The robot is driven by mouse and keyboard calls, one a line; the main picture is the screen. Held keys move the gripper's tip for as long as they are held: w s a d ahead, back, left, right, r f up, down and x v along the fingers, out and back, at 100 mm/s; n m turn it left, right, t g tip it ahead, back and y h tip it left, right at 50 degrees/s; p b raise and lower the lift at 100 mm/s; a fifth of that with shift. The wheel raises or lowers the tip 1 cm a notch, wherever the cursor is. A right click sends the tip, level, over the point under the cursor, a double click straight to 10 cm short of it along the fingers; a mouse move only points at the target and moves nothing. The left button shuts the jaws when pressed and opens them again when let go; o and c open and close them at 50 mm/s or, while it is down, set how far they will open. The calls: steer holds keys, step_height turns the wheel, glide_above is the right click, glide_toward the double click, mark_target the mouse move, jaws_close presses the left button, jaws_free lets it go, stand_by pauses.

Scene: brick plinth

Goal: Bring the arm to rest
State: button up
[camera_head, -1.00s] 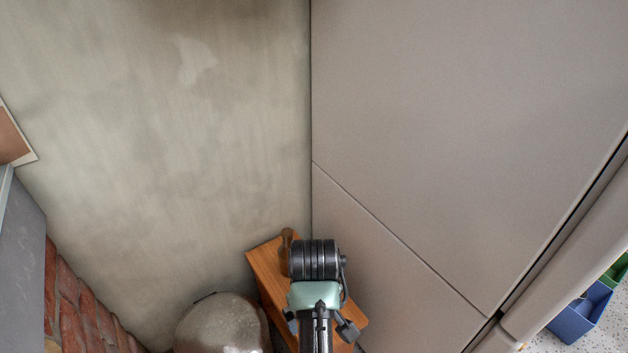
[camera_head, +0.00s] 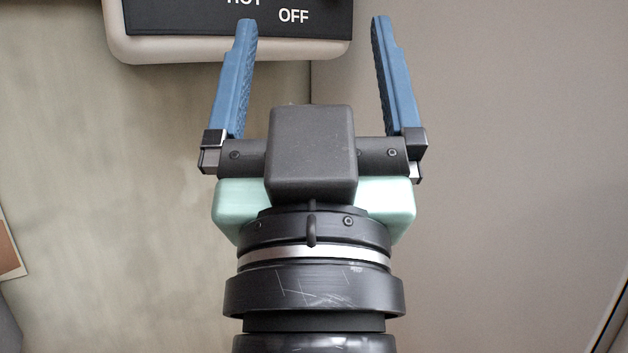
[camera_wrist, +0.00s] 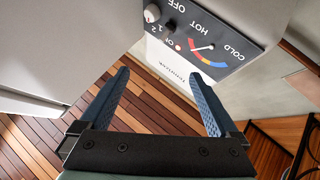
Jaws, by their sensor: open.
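My gripper (camera_head: 312,40) is raised in the middle of the head view, its two blue fingers spread wide apart with nothing between them. It also shows open and empty in the wrist view (camera_wrist: 162,95). A white unit with a dark control panel (camera_head: 200,15) shows at the top of the head view, beyond the fingertips. In the wrist view the same kind of panel (camera_wrist: 205,40) carries knobs and the words HOT, COLD and OFF. Whether the fingertips touch the unit cannot be told; no hold on it shows.
A smooth pale panel (camera_head: 480,130) fills the right of the head view, beside a mottled wall (camera_head: 110,180). The wrist view shows a wooden slatted floor (camera_wrist: 40,145) below and a dark-railed wooden structure (camera_wrist: 280,135) at the right.

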steer(key=s+r+t+p, duration=0.1)
steer(key=s+r+p, duration=0.2)
steer(key=r+p, duration=2.7)
step_height(320, 180, up, 3)
steer(key=shift+f+p, duration=0.1)
steer(key=shift+p, duration=0.3)
